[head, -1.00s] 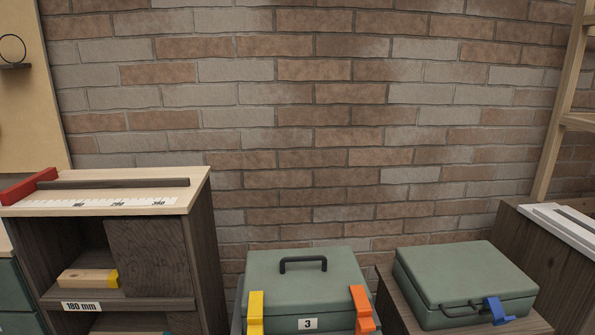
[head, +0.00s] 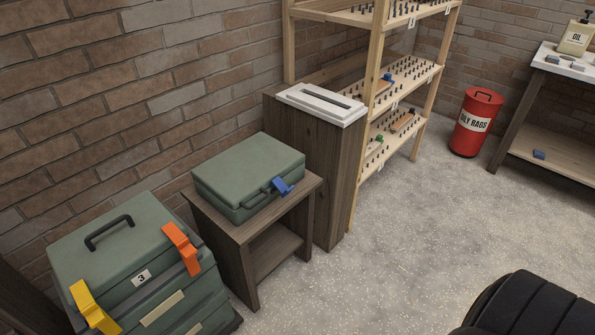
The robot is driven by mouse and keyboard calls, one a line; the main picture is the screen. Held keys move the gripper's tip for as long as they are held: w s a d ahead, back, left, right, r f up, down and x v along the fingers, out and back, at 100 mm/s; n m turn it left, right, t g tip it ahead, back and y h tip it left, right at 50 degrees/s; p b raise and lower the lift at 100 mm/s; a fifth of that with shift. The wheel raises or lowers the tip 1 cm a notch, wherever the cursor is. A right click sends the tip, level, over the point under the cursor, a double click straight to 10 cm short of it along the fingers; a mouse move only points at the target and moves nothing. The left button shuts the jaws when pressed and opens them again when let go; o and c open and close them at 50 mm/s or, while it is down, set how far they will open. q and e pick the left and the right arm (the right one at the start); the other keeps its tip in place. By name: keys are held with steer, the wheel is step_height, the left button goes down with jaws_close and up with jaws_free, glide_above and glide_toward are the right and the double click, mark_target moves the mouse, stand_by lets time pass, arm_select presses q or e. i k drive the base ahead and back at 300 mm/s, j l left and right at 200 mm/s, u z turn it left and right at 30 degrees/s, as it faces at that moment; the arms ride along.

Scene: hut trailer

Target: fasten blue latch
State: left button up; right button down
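The blue latch (head: 282,187) is on the front right of a closed green case (head: 248,166), beside the case's dark handle. The latch sticks out at an angle from the case front. The case lies flat on a small dark wooden stand (head: 233,229). Neither of my grippers shows in the head view.
A green box stack with a "3" label (head: 112,245), an orange latch (head: 182,247) and a yellow latch (head: 95,307) stands at lower left. A slotted wooden cabinet (head: 328,157) and pegged shelving (head: 398,88) stand right of the case. A red bin (head: 475,135) is farther back. The floor (head: 375,255) in front is open.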

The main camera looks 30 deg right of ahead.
mark_target(278, 182)
steer(key=z, duration=0.95)
